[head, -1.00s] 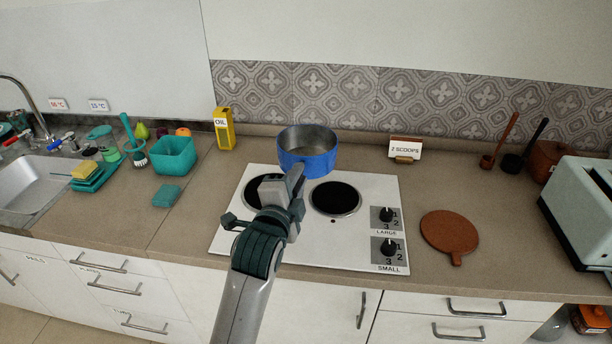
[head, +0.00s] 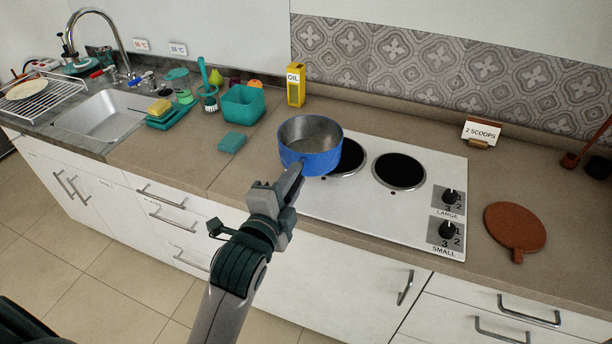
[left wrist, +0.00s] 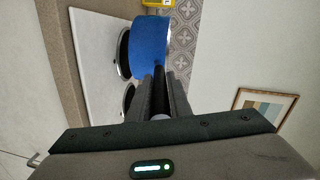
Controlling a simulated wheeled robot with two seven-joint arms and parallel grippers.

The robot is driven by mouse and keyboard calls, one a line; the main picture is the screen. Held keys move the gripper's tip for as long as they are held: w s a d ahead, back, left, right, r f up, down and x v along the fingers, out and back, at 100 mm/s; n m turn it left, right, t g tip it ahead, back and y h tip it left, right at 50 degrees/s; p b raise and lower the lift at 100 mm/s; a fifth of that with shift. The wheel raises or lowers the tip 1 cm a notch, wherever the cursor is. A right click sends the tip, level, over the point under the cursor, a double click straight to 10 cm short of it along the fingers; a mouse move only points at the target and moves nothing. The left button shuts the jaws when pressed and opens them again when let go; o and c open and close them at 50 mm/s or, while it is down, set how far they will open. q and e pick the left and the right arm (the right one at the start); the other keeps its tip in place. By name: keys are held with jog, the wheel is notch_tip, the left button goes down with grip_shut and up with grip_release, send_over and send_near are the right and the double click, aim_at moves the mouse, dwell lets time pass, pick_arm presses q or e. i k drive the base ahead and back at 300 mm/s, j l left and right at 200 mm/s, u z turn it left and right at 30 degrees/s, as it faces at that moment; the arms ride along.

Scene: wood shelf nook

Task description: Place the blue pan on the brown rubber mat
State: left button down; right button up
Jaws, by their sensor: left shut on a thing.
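The blue pan (head: 311,160) has a grey inside and shows in the head view over the left part of the white stove. It also shows in the left wrist view (left wrist: 150,48), just beyond the fingers. My left gripper (head: 288,186) is shut on the pan's handle, which the fingers mostly hide, and the pan looks upright. The pan appears held above the stove, though the exact height is hard to tell. The brown rubber mat (head: 514,226) is round with a small tab and lies bare on the counter right of the stove. My right gripper is not in view.
The stove (head: 360,206) has two black burners and knobs at its right. A yellow oil box (head: 296,84), a teal bin (head: 243,106) and a teal sponge (head: 231,142) stand to the left. A "2 SCOOPS" card (head: 481,131) stands behind the mat. The counter around the mat is clear.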

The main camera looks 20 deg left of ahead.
aim_at(504, 237)
jog(key=k+l+z, duration=0.45)
jog(key=l, duration=0.2)
jog(key=l+z, duration=0.2)
jog(key=k+l+z, duration=0.1)
jog(key=l+z, duration=0.15)
jog(key=l, duration=0.25)
jog(key=k+l+z, duration=0.2)
jog(key=l, duration=0.2)
jog(key=i, duration=0.1)
